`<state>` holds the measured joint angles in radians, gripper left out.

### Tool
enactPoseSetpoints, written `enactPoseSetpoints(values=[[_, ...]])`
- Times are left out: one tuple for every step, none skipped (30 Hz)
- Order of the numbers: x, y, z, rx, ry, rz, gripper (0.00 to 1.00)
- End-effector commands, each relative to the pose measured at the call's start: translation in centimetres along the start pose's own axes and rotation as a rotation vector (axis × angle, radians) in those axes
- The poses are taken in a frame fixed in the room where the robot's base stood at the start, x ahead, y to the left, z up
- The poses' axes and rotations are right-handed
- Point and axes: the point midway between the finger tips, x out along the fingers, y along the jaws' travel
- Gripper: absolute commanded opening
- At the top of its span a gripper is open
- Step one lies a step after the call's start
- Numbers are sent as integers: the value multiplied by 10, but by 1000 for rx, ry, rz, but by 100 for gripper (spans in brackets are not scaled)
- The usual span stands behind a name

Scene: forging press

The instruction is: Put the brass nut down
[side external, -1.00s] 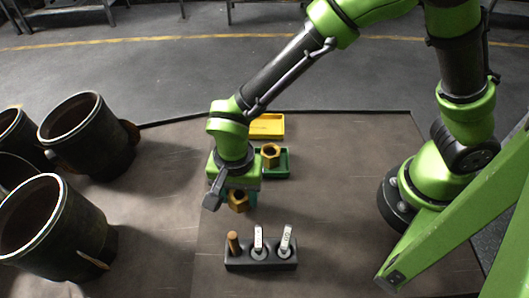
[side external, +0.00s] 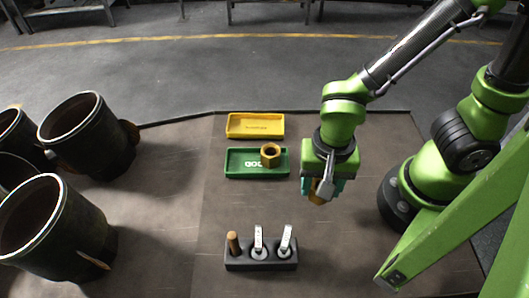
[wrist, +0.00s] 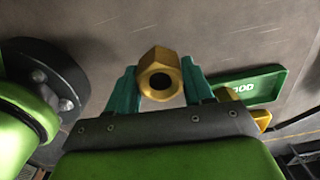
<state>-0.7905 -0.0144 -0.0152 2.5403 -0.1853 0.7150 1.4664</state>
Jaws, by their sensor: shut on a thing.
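My gripper (side external: 322,188) hangs over the mat to the right of the green tray. Its teal fingers are shut on a brass nut (wrist: 160,75), a hex piece with a round hole, held between the fingertips in the wrist view. In the side view the held nut (side external: 318,193) is partly hidden by the gripper. A second brass nut (side external: 271,154) sits in the right part of the green tray (side external: 240,163), which has white lettering.
A yellow tray (side external: 243,125) lies behind the green one. A dark tool holder (side external: 260,257) with a wooden-handled tool and two metal tools stands at the front. Large dark cylinders (side external: 87,137) stand on the left. The mat around my gripper is clear.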

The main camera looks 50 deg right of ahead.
Motion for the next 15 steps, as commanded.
enactPoseSetpoints(values=[[-1, 2, 0, -48, 0, -3, 1], [-2, 2, 0, -86, 0, -4, 1], [-4, 1, 0, -145, 0, -4, 1], [-6, -1, 0, -194, 0, -4, 1], [-9, -4, 0, -246, 0, -5, 1], [-13, -8, -2, -314, 0, -6, 1], [-16, -13, -4, -363, 0, -6, 1], [-20, -17, -6, -414, 1, -6, 1], [-25, -23, -11, -475, 1, -6, 1], [-29, -28, -15, -520, 2, -6, 1], [-33, -32, -20, -562, 2, -6, 1], [-38, -39, -27, -616, 2, -6, 1], [-42, -43, -32, -656, 2, -6, 1], [-47, -48, -39, -694, 3, -6, 1], [-53, -54, -48, -743, 3, -5, 1]])
